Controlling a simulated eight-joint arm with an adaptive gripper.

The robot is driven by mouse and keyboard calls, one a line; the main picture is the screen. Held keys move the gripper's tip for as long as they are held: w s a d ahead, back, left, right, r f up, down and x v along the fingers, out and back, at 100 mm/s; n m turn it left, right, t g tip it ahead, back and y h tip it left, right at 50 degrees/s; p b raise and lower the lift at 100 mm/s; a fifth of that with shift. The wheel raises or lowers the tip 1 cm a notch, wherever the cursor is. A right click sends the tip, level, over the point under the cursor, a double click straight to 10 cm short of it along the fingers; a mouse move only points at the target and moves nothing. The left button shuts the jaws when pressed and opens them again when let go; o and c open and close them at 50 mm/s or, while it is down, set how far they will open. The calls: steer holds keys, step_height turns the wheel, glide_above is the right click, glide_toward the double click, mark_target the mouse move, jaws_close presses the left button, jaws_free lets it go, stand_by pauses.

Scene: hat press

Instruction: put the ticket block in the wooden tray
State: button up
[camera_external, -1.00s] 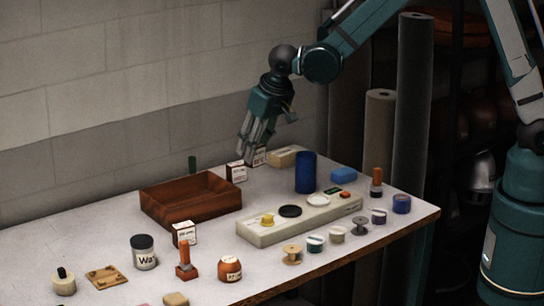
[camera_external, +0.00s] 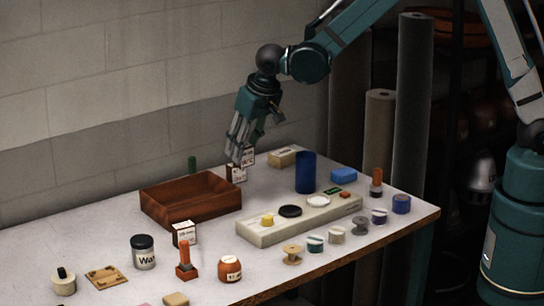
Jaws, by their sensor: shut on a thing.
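The wooden tray (camera_external: 166,213) is a reddish-brown open box on the left half of the table, and the inside that shows is empty. My gripper (camera_external: 240,158) points down just behind and right of the tray. It is shut on a small white block with dark print (camera_external: 249,157), which fits the ticket block, though the print is too small to read. My fingers partly cover the block. A similar white block (camera_external: 236,173) stands by the tray's right back corner, close below my fingers.
A dark green cylinder (camera_external: 192,164) stands behind the tray. A blue cylinder (camera_external: 305,172) and a long pale board (camera_external: 262,235) are to the right, with a tan block (camera_external: 284,158) behind. Jars and spools line the front.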

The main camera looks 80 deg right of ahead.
steer(key=w+a+m, duration=0.1)
steer(key=w+a, duration=0.9)
steer(key=w, duration=0.4)
steer(key=shift+r+p, duration=0.3)
steer(key=shift+p, duration=0.05)
glide_toward(190, 200)
steer(key=shift+w+a+r, duration=0.1)
steer(key=shift+w+a, duration=0.3)
steer(key=shift+a, duration=0.3)
steer(key=shift+w+a, duration=0.45)
steer(key=shift+a, duration=0.25)
steer(key=shift+f+b, duration=0.3)
steer(key=shift+f, duration=1.6)
steer(key=shift+f, duration=0.1)
steer(key=o, duration=0.9)
